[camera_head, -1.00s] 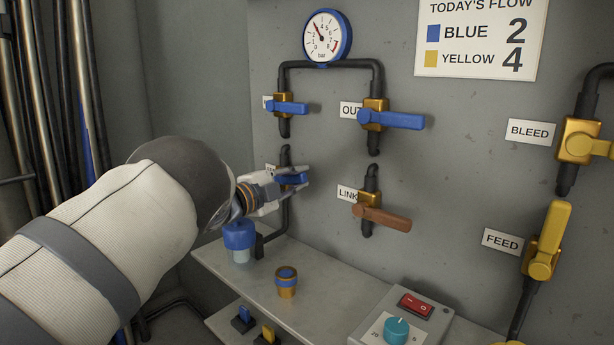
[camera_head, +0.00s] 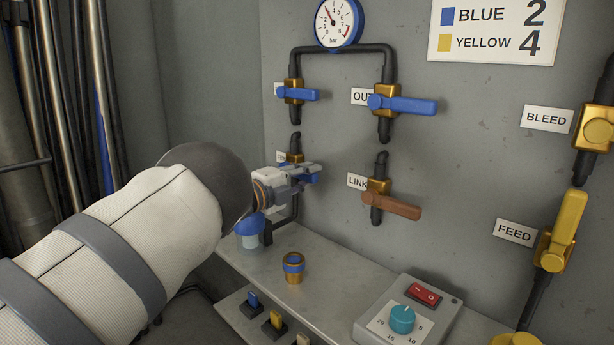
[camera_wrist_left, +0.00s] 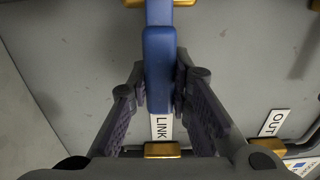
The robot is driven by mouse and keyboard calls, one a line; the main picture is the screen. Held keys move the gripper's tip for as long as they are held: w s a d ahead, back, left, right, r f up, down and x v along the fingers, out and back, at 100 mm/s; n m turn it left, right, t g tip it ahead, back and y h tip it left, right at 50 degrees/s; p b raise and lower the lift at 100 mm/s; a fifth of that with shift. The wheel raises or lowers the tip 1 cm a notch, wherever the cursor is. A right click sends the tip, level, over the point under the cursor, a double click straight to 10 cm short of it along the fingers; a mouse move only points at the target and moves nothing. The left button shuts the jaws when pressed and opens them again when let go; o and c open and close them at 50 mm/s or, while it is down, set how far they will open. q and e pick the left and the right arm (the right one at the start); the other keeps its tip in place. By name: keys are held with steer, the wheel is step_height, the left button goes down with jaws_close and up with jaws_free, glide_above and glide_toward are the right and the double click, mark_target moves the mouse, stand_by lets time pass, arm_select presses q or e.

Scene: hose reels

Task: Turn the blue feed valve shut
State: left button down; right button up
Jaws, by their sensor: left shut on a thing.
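The blue feed valve has a brass body (camera_head: 294,156) on the wall, left of the LINK label. Its blue handle (camera_head: 307,179) is mostly covered by my left gripper (camera_head: 310,173) and appears to point right, roughly level. In the left wrist view the handle (camera_wrist_left: 160,62) runs between the two fingers of my left gripper (camera_wrist_left: 160,93), which press on its sides. The valve's own label is largely hidden behind the gripper. My right gripper is in neither view.
The brown LINK handle (camera_head: 392,205) is close to the right. The blue OUT handle (camera_head: 405,104) and another blue handle (camera_head: 298,94) are above. A shelf (camera_head: 330,290) below bears a blue-and-brass fitting (camera_head: 293,267) and a control box (camera_head: 408,318). Yellow valves (camera_head: 562,230) are far right.

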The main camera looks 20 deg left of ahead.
arm_select(q)
steer(key=shift+a, duration=0.1)
steer(key=c, duration=1.4)
jaws_free()
steer(key=shift+c, duration=0.2)
steer(key=v, duration=1.2)
